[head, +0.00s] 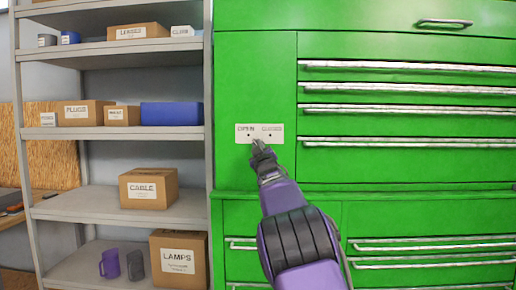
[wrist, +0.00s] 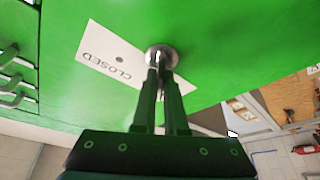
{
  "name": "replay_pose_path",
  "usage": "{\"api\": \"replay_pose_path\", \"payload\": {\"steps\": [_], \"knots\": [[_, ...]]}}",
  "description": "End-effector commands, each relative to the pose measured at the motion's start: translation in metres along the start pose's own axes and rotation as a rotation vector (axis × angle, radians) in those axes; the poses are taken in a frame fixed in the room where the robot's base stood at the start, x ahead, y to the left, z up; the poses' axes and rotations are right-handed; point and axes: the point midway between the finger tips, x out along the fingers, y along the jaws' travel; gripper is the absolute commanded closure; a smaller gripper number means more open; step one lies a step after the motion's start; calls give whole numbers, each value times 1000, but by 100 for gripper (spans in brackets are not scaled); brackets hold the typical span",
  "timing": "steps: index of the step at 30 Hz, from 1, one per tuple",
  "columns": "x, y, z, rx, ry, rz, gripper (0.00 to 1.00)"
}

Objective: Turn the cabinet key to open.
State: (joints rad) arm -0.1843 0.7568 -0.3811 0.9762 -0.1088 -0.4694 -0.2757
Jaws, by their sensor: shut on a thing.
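The green cabinet (head: 240,75) carries a white label plate (head: 270,128), with OPEN on the left and CLOSED on the right and a dark dot under each word. My gripper (head: 259,145) reaches up to the plate's lower edge, near the OPEN side, and hides the lock and key there. In the wrist view, the CLOSED half of the plate (wrist: 97,52) appears upside down beside a round metal lock (wrist: 172,55). My gripper's fingers (wrist: 160,80) are shut on the key at the lock. The key is mostly hidden between the fingers, so its angle is unclear.
Several closed drawers with metal handles (head: 408,88) lie right of the lock. A grey shelf (head: 80,207) stands at the left with cardboard boxes (head: 150,188), a blue bin (head: 171,114) and mugs (head: 110,263). The cabinet face around the plate is clear.

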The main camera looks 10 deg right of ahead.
Motion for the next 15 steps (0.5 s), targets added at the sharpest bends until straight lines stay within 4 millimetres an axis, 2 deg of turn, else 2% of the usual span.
{"api": "replay_pose_path", "payload": {"steps": [6, 15], "knots": [[0, 0, 1, -103, -3, -43, 100], [0, -1, 1, -161, -3, -67, 100]]}}
